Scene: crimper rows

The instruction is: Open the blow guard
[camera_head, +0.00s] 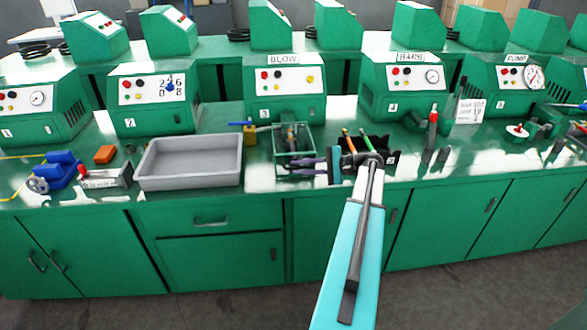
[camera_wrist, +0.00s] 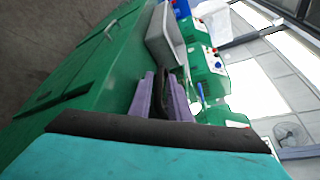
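The blow guard (camera_head: 278,140) looks like a clear box with a green frame, standing in front of the machine labelled BLOW (camera_head: 284,88). Dark parts show inside it. It appears shut. My gripper (camera_head: 284,168) reaches in from the right, low at the front of the guard. Its two purple fingers point left and are apart. In the wrist view my gripper (camera_wrist: 164,84) also shows its fingers apart, with a dark part between them. I cannot tell whether the fingers touch the guard.
A black holder (camera_head: 377,147) with screwdrivers stands just right, close to my wrist. A red-topped tool (camera_head: 432,130) stands farther right.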

